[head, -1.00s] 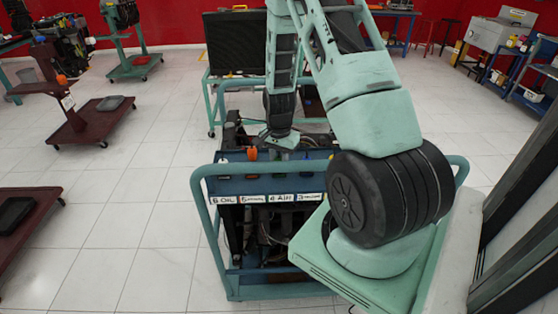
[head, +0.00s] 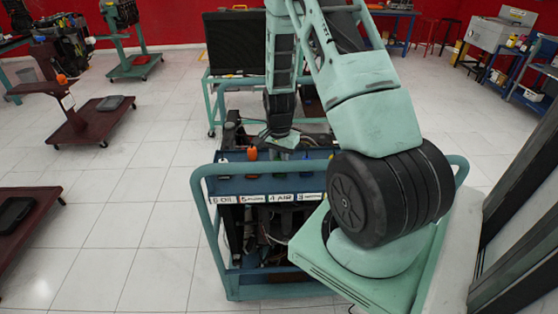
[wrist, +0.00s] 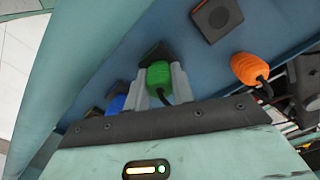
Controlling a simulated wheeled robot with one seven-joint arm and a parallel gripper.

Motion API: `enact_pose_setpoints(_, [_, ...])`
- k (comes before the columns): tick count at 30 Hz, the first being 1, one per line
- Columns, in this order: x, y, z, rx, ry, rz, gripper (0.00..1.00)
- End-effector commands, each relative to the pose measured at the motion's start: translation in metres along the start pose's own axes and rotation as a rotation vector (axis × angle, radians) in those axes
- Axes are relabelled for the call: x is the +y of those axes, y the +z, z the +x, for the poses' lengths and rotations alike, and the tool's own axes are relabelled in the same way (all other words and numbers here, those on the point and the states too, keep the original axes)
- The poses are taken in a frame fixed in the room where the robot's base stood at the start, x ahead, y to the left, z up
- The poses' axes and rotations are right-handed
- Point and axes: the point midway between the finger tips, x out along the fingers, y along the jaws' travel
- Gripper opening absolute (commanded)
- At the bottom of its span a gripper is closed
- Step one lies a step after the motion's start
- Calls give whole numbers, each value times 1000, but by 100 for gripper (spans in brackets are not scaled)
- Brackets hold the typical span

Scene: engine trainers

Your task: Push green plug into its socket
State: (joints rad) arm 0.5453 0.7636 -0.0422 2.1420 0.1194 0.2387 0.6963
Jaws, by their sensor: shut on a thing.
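The green plug (wrist: 159,78) is a ribbed grip with a dark cable curving away from its lower end. In the wrist view my gripper (wrist: 161,82) is shut on it, one grey finger on each side. A dark square socket (wrist: 153,53) lies right at the plug's far end on the blue panel (wrist: 92,62). The plug overlaps the socket in view, and I cannot tell how deep it sits. In the head view my gripper (head: 284,150) is over the panel of the engine trainer, and I cannot make out the green plug there.
An orange plug (wrist: 250,68) with a cable is right of the green one; it also shows in the head view (head: 252,154). An empty-looking dark socket (wrist: 215,18) is above it. A blue plug (wrist: 117,103) is close on the left. The trainer's teal rail (head: 203,215) surrounds the panel.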

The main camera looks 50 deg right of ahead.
Motion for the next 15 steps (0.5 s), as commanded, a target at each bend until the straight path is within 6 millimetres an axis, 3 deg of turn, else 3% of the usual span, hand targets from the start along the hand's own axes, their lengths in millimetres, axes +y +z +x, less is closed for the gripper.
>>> enact_pose_setpoints(15, [0,0,5,0,0,-1,2])
